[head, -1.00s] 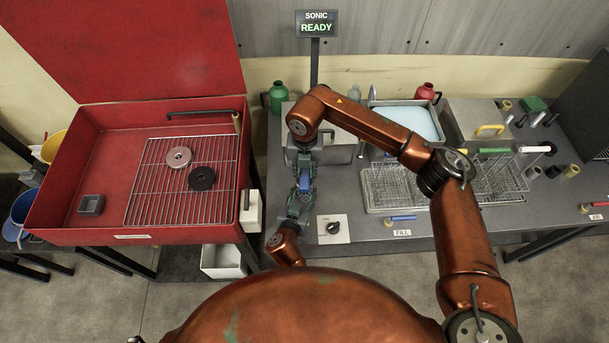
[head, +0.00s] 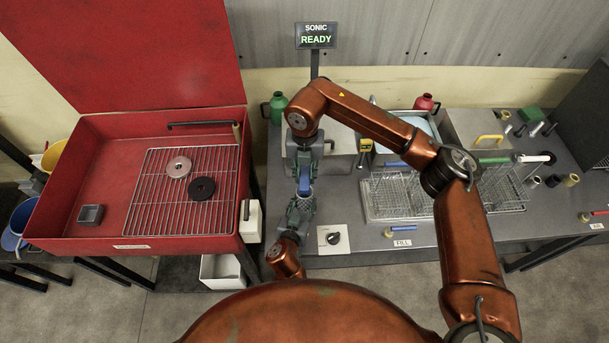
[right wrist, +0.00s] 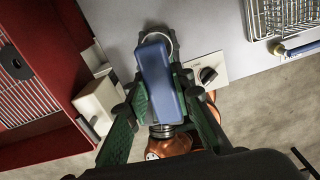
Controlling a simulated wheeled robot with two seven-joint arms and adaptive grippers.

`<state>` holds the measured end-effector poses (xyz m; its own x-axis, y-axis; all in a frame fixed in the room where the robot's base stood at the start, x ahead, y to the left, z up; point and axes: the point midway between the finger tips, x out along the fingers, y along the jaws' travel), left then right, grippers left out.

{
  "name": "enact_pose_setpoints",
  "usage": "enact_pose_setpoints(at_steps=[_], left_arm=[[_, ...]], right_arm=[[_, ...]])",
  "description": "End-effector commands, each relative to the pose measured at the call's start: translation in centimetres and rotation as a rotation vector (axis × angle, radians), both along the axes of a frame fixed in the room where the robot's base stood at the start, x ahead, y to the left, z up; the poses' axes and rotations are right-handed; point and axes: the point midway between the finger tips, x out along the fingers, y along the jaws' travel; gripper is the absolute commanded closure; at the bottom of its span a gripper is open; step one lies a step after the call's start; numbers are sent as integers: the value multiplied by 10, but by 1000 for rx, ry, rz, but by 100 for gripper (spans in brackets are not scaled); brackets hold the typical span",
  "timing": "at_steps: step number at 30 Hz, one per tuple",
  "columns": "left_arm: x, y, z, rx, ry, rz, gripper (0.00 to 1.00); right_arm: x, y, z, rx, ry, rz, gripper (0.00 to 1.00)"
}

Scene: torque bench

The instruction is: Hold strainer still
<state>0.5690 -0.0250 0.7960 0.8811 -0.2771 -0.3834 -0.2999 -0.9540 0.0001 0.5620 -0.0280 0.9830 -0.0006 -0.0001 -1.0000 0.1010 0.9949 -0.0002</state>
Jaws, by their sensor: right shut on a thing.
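A blue, block-like piece (right wrist: 158,78), which I take to be the strainer or its handle, sits between the green fingers of my right gripper (right wrist: 162,98). The blue piece also shows small in the head view (head: 304,186). My right gripper (head: 304,172) is shut on it. A pale ring (right wrist: 174,44) shows at its far end in the wrist view; I cannot tell whether it belongs to the strainer. My left gripper (head: 300,212) is close below the right one, near the blue piece's lower end. Whether its fingers are closed is hidden.
A red cabinet (head: 100,225) with a wire rack (head: 165,212) stands at left. A dial plate (head: 326,240) lies close right of my grippers. Wire baskets (head: 380,215) and a basin (head: 425,125) are further right. A sign reading SONIC READY (head: 316,36) stands behind.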

Motion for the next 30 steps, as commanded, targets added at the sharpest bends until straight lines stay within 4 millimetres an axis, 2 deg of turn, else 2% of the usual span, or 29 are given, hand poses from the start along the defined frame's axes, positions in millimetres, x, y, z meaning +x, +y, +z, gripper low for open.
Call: enact_pose_setpoints(at_steps=[5,6,14,23,30], left_arm=[[0,0,-1,0,1,0,89],[0,0,0,0,0,0,61],[0,0,0,0,0,0,43],[-1,0,0,0,1,0,42],[-11,3,5,-1,1,0,42]], right_arm=[[0,0,0,0,0,0,100],[0,0,0,0,0,0,100],[0,0,0,0,0,0,100],[0,0,0,0,0,0,100],[0,0,3,1,-1,0,100]])
